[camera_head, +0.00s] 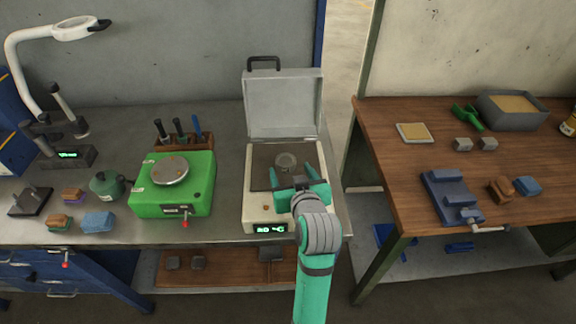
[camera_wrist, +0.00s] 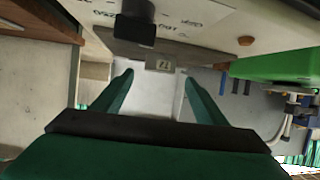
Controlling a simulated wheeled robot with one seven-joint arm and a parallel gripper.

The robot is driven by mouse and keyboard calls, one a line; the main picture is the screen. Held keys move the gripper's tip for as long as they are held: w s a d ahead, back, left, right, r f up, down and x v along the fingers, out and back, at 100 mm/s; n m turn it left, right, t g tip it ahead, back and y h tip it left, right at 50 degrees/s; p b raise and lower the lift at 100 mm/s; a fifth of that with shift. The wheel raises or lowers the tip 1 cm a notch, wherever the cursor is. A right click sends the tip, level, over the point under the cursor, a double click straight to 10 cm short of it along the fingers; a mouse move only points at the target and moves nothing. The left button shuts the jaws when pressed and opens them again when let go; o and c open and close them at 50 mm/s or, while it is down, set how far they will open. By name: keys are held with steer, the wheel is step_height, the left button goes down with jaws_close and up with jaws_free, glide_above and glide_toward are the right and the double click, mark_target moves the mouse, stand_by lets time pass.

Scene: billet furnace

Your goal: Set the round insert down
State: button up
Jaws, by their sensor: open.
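My gripper (camera_head: 299,174) is over the front part of this box, just nearer than the insert. Its two teal fingers are spread with nothing seen held between them. In the wrist view my gripper (camera_wrist: 158,80) shows two parted fingers.
A green device with a round plate (camera_head: 180,200) stands left of the box. A tool rack (camera_head: 178,140) is behind it. A magnifier lamp (camera_head: 75,28) is at the far left. On the right, a wooden bench (camera_head: 400,155) holds a blue vise (camera_head: 450,195) and several small blocks.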

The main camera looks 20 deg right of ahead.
steer(key=shift+v, duration=2.75)
steer(key=shift+d, duration=0.15)
